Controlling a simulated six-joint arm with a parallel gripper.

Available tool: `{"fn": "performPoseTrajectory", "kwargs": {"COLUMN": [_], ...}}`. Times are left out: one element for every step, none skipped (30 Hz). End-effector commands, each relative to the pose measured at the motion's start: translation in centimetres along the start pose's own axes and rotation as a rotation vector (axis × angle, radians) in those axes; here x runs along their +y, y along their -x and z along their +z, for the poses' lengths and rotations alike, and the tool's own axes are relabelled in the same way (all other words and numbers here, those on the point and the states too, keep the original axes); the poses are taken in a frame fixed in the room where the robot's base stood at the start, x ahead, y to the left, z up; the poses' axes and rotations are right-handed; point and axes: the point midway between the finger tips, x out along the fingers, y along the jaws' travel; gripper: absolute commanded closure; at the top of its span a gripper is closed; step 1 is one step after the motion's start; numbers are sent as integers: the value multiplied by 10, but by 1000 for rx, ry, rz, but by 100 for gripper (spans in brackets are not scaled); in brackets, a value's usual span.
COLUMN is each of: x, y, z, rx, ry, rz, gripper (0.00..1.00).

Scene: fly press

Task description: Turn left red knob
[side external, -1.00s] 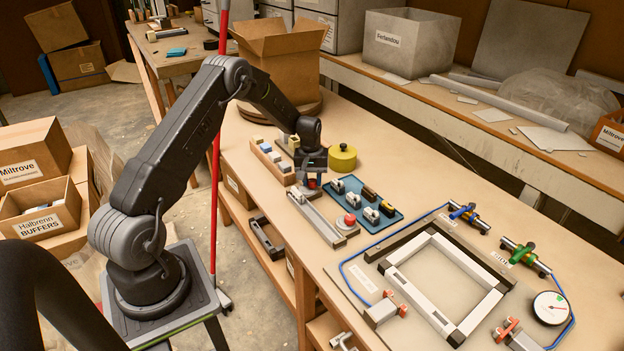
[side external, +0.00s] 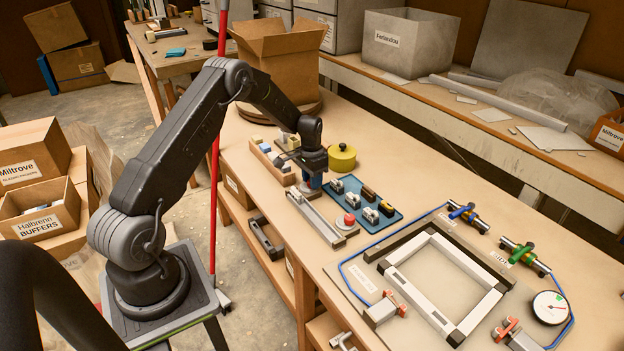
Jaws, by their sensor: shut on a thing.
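How far the knob is turned cannot be seen.
A blue tray (side external: 392,217) with several small fittings lies just right of the rail. A yellow round part (side external: 342,157) stands behind it. A wooden bin (side external: 266,158) of blocks is at the left. A square frame (side external: 440,283) fills the bench front.

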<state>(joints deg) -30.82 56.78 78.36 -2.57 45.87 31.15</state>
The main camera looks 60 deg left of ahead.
Motion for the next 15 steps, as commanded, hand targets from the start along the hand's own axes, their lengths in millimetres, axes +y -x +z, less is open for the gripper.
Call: {"fn": "performPoseTrajectory", "kwargs": {"x": [1,1,1,1,1,1,1,1,1,1,1,1,1,1,1], "y": [0,0,0,0,0,0,0,0,0,0,0,0,0,0,0], "z": [1,1,1,1,1,1,1,1,1,1,1,1,1,1,1], "rx": [-7,-7,-8,-9,-9,-10,-10,-10,-11,-11,-11,-12,-12,-12,-12], "ry": [-32,-50,-73,-87,-102,-119,-131,-142,-154,-163,-170,-177,-182,-187,-192], "rz": [2,2,2,2,2,2,2,2,2,2,2,2,2,2,2], "gripper": [92,92,92,92,92,92,92,92,92,92,92,92,92,92,92]}}
